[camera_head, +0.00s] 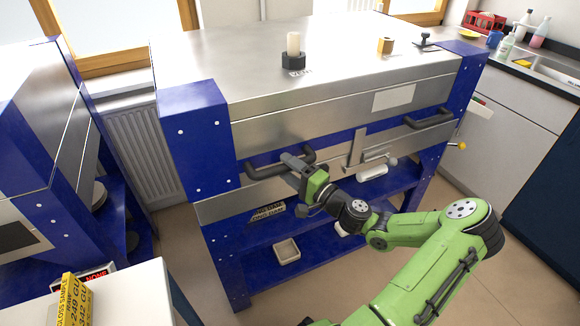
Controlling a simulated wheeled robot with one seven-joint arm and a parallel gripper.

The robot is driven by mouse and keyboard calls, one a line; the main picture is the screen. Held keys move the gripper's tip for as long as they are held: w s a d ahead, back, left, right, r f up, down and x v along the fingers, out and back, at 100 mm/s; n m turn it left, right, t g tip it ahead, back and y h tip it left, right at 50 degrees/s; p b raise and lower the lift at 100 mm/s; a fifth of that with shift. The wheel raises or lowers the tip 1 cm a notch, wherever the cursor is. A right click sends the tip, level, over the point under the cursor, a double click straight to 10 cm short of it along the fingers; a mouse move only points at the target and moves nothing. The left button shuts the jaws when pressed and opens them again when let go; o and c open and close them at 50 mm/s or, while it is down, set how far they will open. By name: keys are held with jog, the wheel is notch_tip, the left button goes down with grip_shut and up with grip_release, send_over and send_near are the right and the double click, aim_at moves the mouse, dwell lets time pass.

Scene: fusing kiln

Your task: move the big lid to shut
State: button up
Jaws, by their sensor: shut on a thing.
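The big lid (330,105) is the broad steel top of the blue-framed kiln in the middle of the view. It looks about level, and I cannot tell whether a gap is left under its front edge. Two dark bar handles run along its front, a left handle (262,170) and a right handle (428,119). My gripper (294,161) is at the right part of the left handle and shut on it. The jaws and wrist hide part of that handle. A latch-like steel bracket (357,149) stands between the handles.
A dark hexagonal piece with a pale cylinder (293,45) and a small tan block (385,45) stand on the lid. A white table with a yellow box (75,300) is at front left. A sink counter stands right.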

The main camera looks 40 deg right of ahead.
dwell(0.3)
jog(key=s+d+f+p, duration=0.1)
jog(key=s+p, duration=0.1)
jog(key=s, duration=1.3)
jog(key=shift+s+d+f, duration=0.25)
jog(key=shift+s+d, duration=0.05)
jog(key=shift+d, duration=0.05)
